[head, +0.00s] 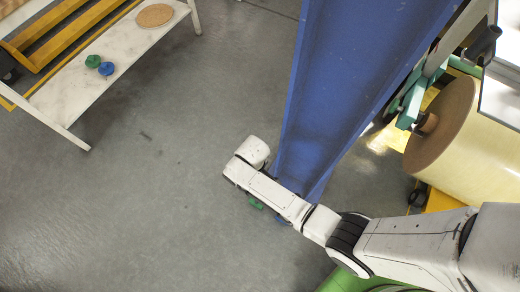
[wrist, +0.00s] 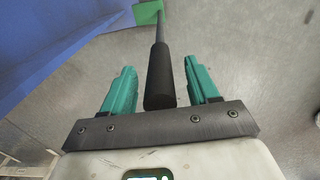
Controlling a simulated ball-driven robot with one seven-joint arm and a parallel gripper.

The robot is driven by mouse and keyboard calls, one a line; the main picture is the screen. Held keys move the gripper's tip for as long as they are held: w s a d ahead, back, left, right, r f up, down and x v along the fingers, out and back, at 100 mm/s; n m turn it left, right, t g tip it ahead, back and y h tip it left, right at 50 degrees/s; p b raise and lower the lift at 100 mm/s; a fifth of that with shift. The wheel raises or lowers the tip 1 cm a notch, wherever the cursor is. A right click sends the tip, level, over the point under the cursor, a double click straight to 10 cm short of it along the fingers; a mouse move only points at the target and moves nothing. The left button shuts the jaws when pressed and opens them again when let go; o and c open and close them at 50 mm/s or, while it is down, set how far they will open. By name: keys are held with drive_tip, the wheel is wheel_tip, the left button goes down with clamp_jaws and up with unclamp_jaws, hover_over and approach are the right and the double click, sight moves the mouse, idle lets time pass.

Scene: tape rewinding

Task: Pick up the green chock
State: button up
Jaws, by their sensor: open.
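The green chock (wrist: 148,12) shows at the top edge of the wrist view, partly cut off by the frame. A thin grey rod with a thick black grip (wrist: 160,78) runs from it towards my gripper (wrist: 160,66). My gripper's two teal fingers are open, one on each side of the black grip in the picture. I cannot tell whether the grip lies between the fingers or beyond them. In the head view a small green piece (head: 256,203), likely the chock, peeks out beside my arm, which hides most of it. My gripper is hidden in the head view.
A tall blue beam (head: 335,100) stands close beside my arm. A large roll (head: 440,125) is at right. A white bench (head: 112,50) with green and blue knobs is top left. Floor at left is clear.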

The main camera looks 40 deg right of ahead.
drive_tip(key=shift+c, duration=0.3)
clamp_jaws()
idle(0.3)
idle(0.8)
drive_tip(key=shift+w, duration=0.1)
